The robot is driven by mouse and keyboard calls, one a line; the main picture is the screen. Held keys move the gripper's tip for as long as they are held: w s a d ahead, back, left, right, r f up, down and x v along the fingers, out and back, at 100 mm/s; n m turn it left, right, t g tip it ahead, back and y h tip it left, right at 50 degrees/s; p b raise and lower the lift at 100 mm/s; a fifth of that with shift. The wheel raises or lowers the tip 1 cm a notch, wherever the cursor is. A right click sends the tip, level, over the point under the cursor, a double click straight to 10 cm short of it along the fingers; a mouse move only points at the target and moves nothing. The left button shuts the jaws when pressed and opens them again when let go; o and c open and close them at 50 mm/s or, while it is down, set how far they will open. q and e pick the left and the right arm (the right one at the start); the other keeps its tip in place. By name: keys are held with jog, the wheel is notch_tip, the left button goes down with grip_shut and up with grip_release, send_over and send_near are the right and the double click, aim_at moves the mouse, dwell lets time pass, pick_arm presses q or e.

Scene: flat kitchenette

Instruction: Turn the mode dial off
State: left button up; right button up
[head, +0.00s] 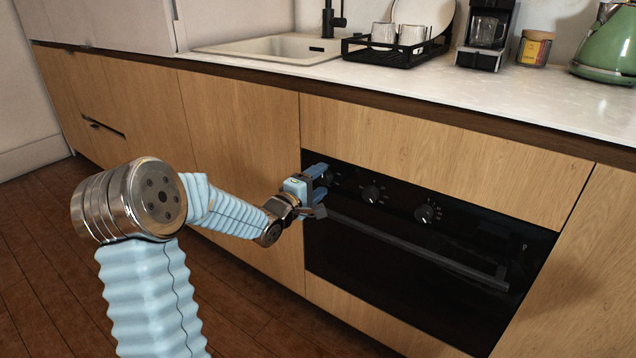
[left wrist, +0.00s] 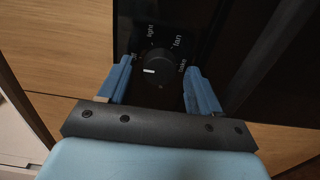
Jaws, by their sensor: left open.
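The oven's black panel carries three dials in the head view. The leftmost, the mode dial (head: 328,178), is partly hidden by my left gripper (head: 316,191). In the left wrist view the mode dial (left wrist: 161,67) is a round black knob with a white mark on its left part. My left gripper (left wrist: 160,76) is open, with one blue finger on each side of the dial. Whether the fingers touch it I cannot tell. My right gripper is out of view.
Two more dials, the middle one (head: 371,194) and the right one (head: 425,213), sit along the panel. The oven handle (head: 420,252) runs below them. The white counter (head: 440,85) overhangs above, with a dish rack (head: 395,52) and green kettle (head: 608,45) on it.

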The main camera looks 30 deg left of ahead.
pick_arm(q)
jog(key=s+a, duration=0.1)
jog(key=s, duration=1.2)
jog(key=shift+s, duration=0.4)
jog(key=shift+f, duration=0.1)
jog(key=d+f+m+g, duration=0.2)
jog(key=d+f, duration=0.2)
jog(key=f, duration=0.3)
jog(key=w+d+f+m+g, duration=0.1)
jog(key=d+f+m+g, duration=0.2)
jog(key=f, duration=0.5)
jog(key=d+f+g, duration=0.2)
jog(key=d+f, duration=0.3)
jog(key=f, duration=0.2)
jog(key=s+d+f+m+g+h+p, duration=0.1)
jog(key=s+d+f+m+g+h, duration=0.1)
jog(key=s+d+f+m+g, duration=0.8)
jog(key=s+d+f, duration=0.5)
jog(key=s+f, duration=0.1)
jog(key=s, duration=0.2)
jog(key=shift+d+p, duration=0.35)
jog(key=shift+w+h, duration=0.15)
jog(key=shift+h, duration=0.15)
